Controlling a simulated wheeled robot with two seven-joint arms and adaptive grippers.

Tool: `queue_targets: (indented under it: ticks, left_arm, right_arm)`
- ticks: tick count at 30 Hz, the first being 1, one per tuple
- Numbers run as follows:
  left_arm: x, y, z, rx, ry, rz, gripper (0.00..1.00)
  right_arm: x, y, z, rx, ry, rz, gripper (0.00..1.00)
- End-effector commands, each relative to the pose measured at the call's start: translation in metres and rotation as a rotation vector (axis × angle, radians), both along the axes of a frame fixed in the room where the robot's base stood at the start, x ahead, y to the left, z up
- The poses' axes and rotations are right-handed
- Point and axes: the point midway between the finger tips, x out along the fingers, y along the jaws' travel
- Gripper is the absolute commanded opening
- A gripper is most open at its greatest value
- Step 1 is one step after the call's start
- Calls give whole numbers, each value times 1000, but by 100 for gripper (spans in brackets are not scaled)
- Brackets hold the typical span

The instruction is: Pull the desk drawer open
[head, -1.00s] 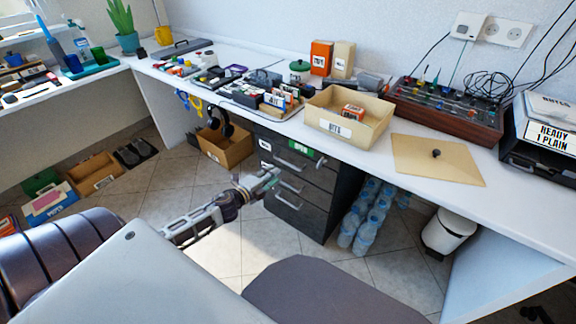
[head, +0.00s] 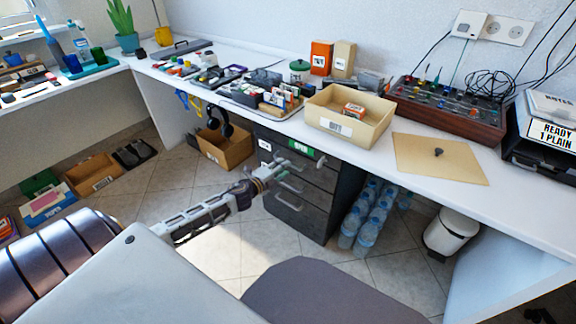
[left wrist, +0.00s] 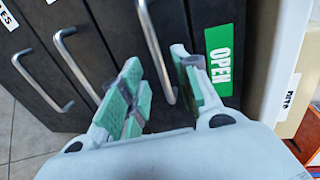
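The dark drawer unit (head: 301,218) stands under the desk, its drawers looking shut. The top drawer has a green OPEN label (head: 300,146), which also shows in the left wrist view (left wrist: 221,52), and a metal bar handle (left wrist: 152,42). My left gripper (head: 284,168) is at the upper drawer fronts. In the left wrist view its green-padded fingers (left wrist: 157,70) are apart, one on each side of the top handle's near end. I cannot tell whether either finger touches it. The lower handles (left wrist: 75,62) lie to the left there. My right gripper is not in view.
The white desk (head: 366,160) carries an open tan box (head: 340,128), a lid and many small items. Water bottles (head: 367,215) stand right of the drawers, a cardboard box (head: 228,150) left. A grey chair seat (head: 325,295) is in front; tiled floor lies between.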

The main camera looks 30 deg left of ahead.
Motion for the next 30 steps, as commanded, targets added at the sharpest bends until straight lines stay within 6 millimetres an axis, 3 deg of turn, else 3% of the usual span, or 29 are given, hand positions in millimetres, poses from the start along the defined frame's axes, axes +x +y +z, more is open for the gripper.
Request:
queue_targets:
  ticks: [18, 30]
  left_arm:
    - [37, -3, -8, 1, -1, 1, 31]
    - [45, -3, -10, 1, 1, 1, 31]
  right_arm:
    - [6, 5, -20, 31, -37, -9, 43]
    - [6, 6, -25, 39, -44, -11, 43]
